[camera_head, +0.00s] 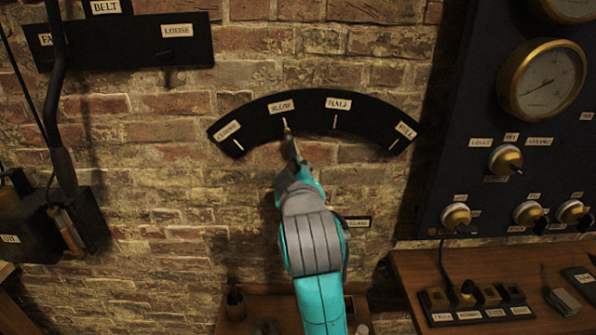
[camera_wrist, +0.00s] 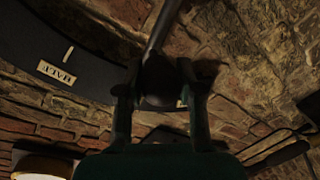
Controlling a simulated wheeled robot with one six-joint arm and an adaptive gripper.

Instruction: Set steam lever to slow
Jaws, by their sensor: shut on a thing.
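The steam lever's scale is a black arc plate (camera_head: 365,112) on the brick wall, with pale labels and tick marks. The labels look like closed, slow, half and full from left to right. The slow label (camera_head: 281,106) sits above a tick. The lever's brass tip (camera_head: 287,130) shows just below that tick, in line with it. My gripper (camera_head: 291,158) is shut on the lever just under the plate and hides much of it. In the wrist view the lever's dark grip (camera_wrist: 158,78) is between my two fingers, and its rod runs up out of the picture.
A dark gauge panel (camera_head: 470,185) with knobs stands at the right, above a wooden desk (camera_head: 400,268) with a switch block. At the left are a black belt plate (camera_head: 110,45) and a dark rod above an oil box (camera_head: 80,225). Bare brick lies between.

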